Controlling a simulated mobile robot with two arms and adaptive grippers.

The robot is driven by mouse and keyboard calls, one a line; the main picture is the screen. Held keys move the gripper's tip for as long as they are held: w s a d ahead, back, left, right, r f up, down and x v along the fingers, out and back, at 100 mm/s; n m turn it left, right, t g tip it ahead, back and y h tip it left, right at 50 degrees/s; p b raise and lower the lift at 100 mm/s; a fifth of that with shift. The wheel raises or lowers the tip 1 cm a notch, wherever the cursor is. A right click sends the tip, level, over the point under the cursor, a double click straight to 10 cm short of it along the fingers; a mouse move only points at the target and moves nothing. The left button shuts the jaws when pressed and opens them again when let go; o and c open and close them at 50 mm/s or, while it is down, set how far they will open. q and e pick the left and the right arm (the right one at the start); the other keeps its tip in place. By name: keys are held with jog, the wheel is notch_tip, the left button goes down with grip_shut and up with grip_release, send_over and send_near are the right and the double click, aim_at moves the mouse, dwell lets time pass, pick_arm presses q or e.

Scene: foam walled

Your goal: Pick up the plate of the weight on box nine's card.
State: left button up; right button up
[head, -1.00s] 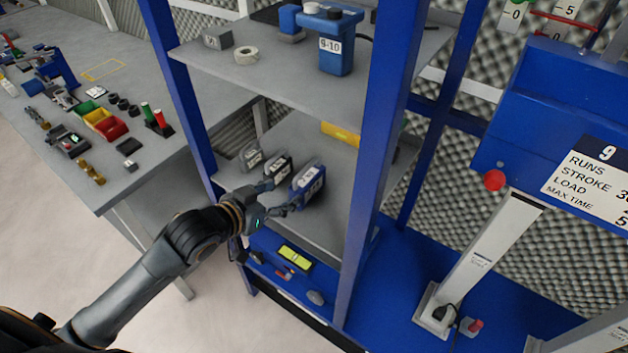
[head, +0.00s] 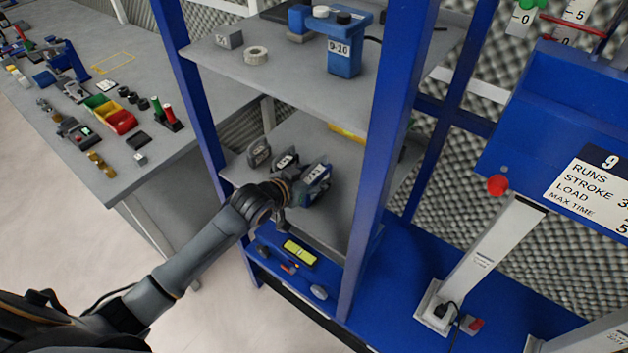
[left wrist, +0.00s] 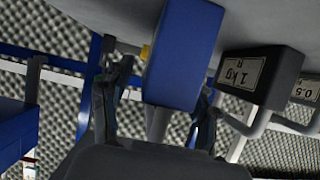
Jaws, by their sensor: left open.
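Three weights stand in a row on the middle shelf: a grey one (head: 259,152), a black one (head: 285,160) and a blue one (head: 317,176). My left gripper (head: 300,191) is at the blue weight and partly hides it. In the left wrist view the blue weight (left wrist: 186,55) stands between the open fingers of the left gripper (left wrist: 160,92). There the black weight (left wrist: 262,75), labelled 1 kg, is beside it, and the grey one (left wrist: 307,90) reads 0.5. Box nine's card (head: 590,188) is at the right; its load value is cut off.
The shelf's blue post (head: 385,130) stands right of the weights. The upper shelf (head: 290,75) holds a blue device (head: 344,55) marked 9-10, a tape roll (head: 256,55) and a small grey block (head: 229,38). A workbench (head: 110,175) with tools is at the left.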

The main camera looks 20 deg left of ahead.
pick_arm(q)
jog(key=shift+s, duration=0.1)
jog(key=shift+c, duration=0.3)
grip_shut()
jog(key=shift+w+r, duration=0.3)
jog(key=shift+r, duration=0.05)
